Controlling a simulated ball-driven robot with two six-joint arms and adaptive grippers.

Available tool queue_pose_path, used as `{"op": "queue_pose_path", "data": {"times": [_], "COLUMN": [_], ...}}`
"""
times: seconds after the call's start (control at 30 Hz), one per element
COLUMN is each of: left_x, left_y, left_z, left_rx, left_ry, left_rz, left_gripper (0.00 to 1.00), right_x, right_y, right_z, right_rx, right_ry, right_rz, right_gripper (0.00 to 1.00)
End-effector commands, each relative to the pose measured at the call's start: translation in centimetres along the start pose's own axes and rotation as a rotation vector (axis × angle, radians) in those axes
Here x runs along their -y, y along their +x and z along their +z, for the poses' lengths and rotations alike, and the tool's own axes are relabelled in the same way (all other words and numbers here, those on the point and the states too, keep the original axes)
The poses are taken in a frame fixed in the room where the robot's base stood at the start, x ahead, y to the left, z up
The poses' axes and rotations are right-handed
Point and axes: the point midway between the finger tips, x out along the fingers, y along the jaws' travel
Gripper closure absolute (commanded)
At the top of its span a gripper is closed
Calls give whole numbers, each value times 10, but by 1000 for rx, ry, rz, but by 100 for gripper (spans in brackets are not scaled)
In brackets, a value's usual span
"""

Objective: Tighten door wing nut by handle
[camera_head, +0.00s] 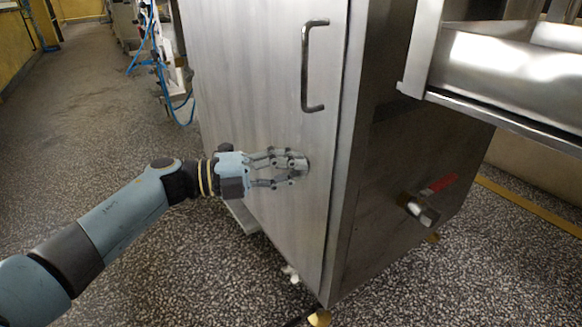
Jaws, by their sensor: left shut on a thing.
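The steel cabinet door (262,95) is closed and carries a vertical bar handle (307,66) near its right edge. Below the handle, my left gripper (296,166) is at the door face, reaching in from the left. Its fingers are shut around a small metal piece, which looks like the wing nut (304,165); the fingers hide most of it, so its shape and angle cannot be told. The bar handle is free, above the gripper. My right gripper is not in view.
A steel tray (515,65) juts out at upper right. Blue hoses (160,70) hang at the back left. The speckled floor (90,150) is clear on the left.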

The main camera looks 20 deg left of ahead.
Motion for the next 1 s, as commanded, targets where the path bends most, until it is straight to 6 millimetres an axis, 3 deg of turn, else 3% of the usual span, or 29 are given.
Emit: {"op": "queue_pose_path", "data": {"times": [0.03,0.4,0.43,0.57,0.87,1.0], "left_x": [-8,-8,-8,-7,-3,-3], "left_y": [-2,-2,-2,-2,-3,-19], "left_z": [-2,-2,-2,-1,0,0], "left_rx": [1,1,1,1,1,1], "left_ry": [-8,-8,-8,-7,-2,0], "left_rz": [14,14,14,11,6,9], "left_gripper": [100,100,82,65,65,65], "right_x": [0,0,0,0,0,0], "right_y": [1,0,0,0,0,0], "right_z": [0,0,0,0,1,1], "right_rx": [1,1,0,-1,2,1], "right_ry": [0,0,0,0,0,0], "right_rz": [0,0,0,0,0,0], "right_gripper": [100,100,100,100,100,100]}}
